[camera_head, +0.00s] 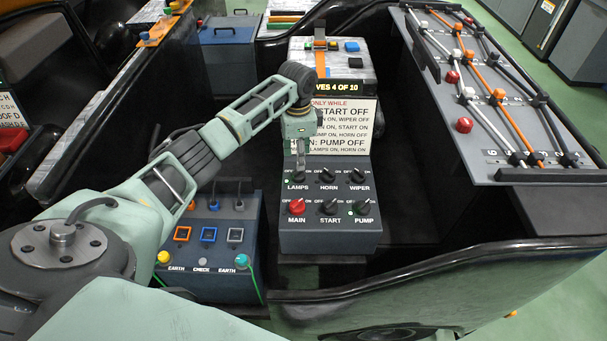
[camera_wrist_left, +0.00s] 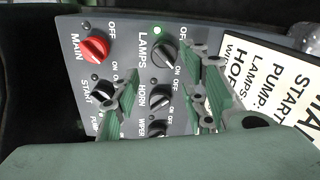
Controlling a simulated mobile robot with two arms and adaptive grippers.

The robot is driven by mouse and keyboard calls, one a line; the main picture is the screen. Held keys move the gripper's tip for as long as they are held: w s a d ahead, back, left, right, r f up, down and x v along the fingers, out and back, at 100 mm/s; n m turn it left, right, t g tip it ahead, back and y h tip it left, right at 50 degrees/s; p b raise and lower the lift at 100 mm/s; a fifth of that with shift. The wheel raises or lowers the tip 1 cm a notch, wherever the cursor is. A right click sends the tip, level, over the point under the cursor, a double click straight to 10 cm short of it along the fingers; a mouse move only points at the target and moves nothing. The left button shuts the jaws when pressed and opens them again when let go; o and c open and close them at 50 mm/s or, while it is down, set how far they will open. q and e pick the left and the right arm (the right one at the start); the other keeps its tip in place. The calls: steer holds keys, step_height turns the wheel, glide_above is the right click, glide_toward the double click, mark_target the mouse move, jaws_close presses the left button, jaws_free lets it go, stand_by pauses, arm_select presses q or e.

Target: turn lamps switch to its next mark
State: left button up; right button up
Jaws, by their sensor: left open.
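The lamps switch (camera_wrist_left: 164,55) is a dark round knob on the grey switch box, with OFF and ON marks around it. A green light (camera_wrist_left: 157,30) glows beside it. I cannot tell which mark its pointer faces. My left gripper (camera_head: 300,171) comes down over the LAMPS label in the head view and hides most of the knob. In the left wrist view my left gripper (camera_wrist_left: 163,72) is open, its green fingers on either side of the knob. I cannot tell whether they touch it. My right gripper is not in view.
Close by on the box are the horn knob (camera_head: 328,175), wiper knob (camera_head: 358,175), red main knob (camera_head: 297,206), start knob (camera_head: 328,207) and pump knob (camera_head: 362,207). A white instruction sign (camera_head: 345,128) stands behind. A box with coloured squares (camera_head: 208,260) is at left.

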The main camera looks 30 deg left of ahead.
mark_target(299, 176)
arm_select(q)
steer(key=shift+w+f, duration=0.15)
steer(key=shift+f, duration=0.65)
steer(key=f, duration=0.6)
steer(key=shift+s, duration=0.25)
steer(key=shift+f, duration=0.15)
steer(key=c, duration=1)
